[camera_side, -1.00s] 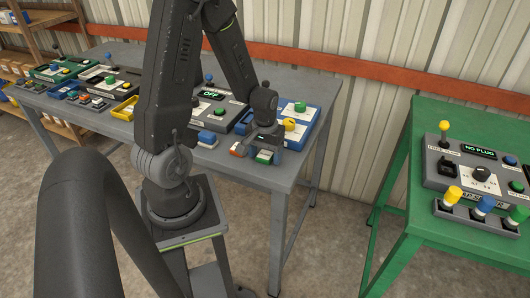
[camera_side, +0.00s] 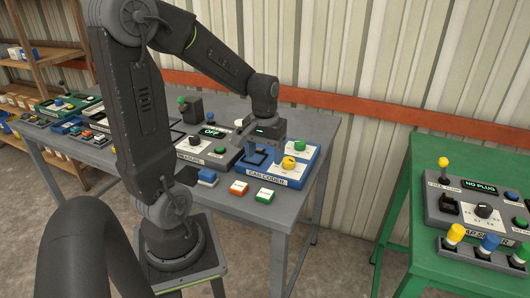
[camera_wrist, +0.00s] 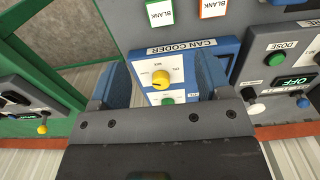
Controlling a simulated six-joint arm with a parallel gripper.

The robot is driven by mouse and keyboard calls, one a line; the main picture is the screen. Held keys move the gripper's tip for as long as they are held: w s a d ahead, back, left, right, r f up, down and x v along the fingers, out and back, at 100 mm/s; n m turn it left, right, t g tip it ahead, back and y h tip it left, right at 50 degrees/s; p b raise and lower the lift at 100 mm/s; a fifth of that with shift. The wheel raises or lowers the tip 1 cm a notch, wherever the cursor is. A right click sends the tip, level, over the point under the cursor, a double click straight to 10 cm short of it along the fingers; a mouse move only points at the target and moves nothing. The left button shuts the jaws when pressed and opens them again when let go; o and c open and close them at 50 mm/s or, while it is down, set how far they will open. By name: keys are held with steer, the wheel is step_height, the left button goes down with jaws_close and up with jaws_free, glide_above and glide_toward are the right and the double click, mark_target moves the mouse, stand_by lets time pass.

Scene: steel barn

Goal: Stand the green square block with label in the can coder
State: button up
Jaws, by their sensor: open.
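The green square block with a white label (camera_side: 264,196) lies flat on the grey table in front of the can coder. In the wrist view its green-edged BLANK label (camera_wrist: 160,13) shows at the top. The can coder (camera_side: 266,177) is a blue box with a white CAN CODER label and a yellow knob (camera_wrist: 160,78). My gripper (camera_side: 265,154) is above the can coder, open and empty. In the wrist view its two blue fingers (camera_wrist: 162,70) stand either side of the yellow knob. The gripper hides part of the can coder's top, and I cannot see a slot clearly.
An orange labelled block (camera_side: 239,188) lies left of the green one. A blue block (camera_side: 207,177) sits further left. A grey box with an OFF display (camera_side: 213,140) adjoins the can coder. A green table (camera_side: 400,215) stands right, across a gap.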

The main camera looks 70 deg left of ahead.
steer(key=d+r+m+t, duration=0.2)
steer(key=d+r+m, duration=0.2)
steer(key=d, duration=0.6)
step_height(320, 180, up, 2)
steer(key=shift+s+r+m+t+y, duration=0.25)
steer(key=shift+s+m+t+y, duration=0.15)
steer(key=shift+s, duration=0.05)
steer(key=shift+o, duration=0.5)
steer(key=s+d+r+m+t, duration=0.2)
steer(key=s+d+r+m, duration=0.1)
steer(key=d, duration=0.4)
steer(key=shift+s+r+m+t+h, duration=0.2)
steer(key=shift+s+m+t+h, duration=0.2)
steer(key=shift+s+m, duration=0.25)
steer(key=n+g, duration=0.6)
steer(key=n, duration=0.3)
glide_above(265, 194)
step_height(265, 194, down, 10)
steer(key=f, duration=0.7)
steer(key=shift+s+a+f, duration=0.15)
steer(key=shift+a+f, duration=0.05)
steer(key=shift+w+d+f, duration=0.1)
steer(key=shift+f, duration=1.45)
steer(key=shift+w+f, duration=0.1)
steer(key=shift+f, duration=1.45)
